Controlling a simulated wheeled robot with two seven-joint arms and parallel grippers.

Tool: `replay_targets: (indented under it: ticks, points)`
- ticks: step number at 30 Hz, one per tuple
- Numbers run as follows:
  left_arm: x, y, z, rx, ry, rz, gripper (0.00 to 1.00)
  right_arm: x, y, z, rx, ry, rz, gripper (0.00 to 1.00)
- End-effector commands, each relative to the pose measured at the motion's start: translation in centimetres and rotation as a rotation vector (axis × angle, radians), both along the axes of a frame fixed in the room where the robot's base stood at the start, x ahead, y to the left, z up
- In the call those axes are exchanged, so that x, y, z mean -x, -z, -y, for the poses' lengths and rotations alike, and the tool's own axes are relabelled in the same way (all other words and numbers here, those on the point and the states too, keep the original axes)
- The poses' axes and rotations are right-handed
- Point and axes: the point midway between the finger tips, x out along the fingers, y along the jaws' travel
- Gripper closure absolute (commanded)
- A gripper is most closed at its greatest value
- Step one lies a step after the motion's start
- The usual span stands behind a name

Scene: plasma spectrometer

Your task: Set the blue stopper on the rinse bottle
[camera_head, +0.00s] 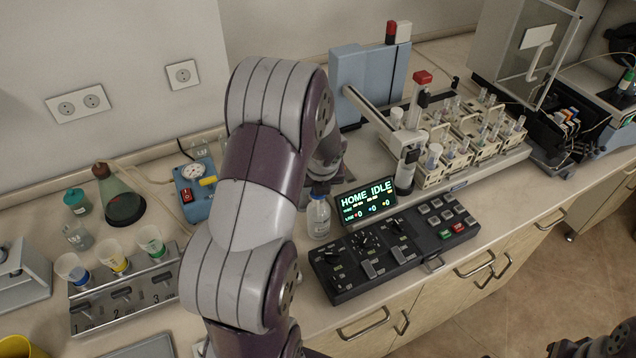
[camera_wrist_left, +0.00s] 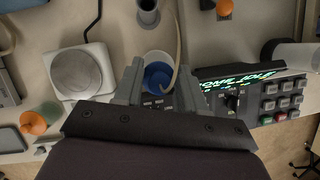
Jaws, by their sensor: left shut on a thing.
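The rinse bottle (camera_head: 319,218) is small, clear and upright on the bench, left of the lit display. My left arm covers much of the space above it, and a dark blue part shows at its top. In the left wrist view the blue stopper (camera_wrist_left: 158,75) lies between the fingers of my left gripper (camera_wrist_left: 158,88), which is shut on it. A pale round rim shows around the stopper, and a thin tube runs beside it. I cannot tell whether the stopper touches the bottle's mouth. A dark part of my right arm shows at the lower right; its fingers are not clear.
The display (camera_head: 367,202) and black control panel (camera_head: 392,250) stand close right of the bottle. A sampler arm post (camera_head: 407,165) and vial racks (camera_head: 470,140) are behind. A blue device (camera_head: 194,190), flask (camera_head: 120,200) and numbered cup rack (camera_head: 125,295) are to the left.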

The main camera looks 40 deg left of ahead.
Motion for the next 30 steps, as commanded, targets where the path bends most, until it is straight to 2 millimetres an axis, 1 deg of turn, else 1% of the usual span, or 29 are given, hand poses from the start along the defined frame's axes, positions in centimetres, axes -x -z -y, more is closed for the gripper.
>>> replay_targets:
  ticks: [21,30]
  points:
    - [0.0,1.9,0.0,0.000,0.000,0.000,0.89,0.0,1.5,0.0,0.000,0.000,0.000,0.57]
    - [0.0,2.2,0.0,0.000,0.000,0.000,0.89,0.0,1.7,0.0,0.000,0.000,0.000,0.57]
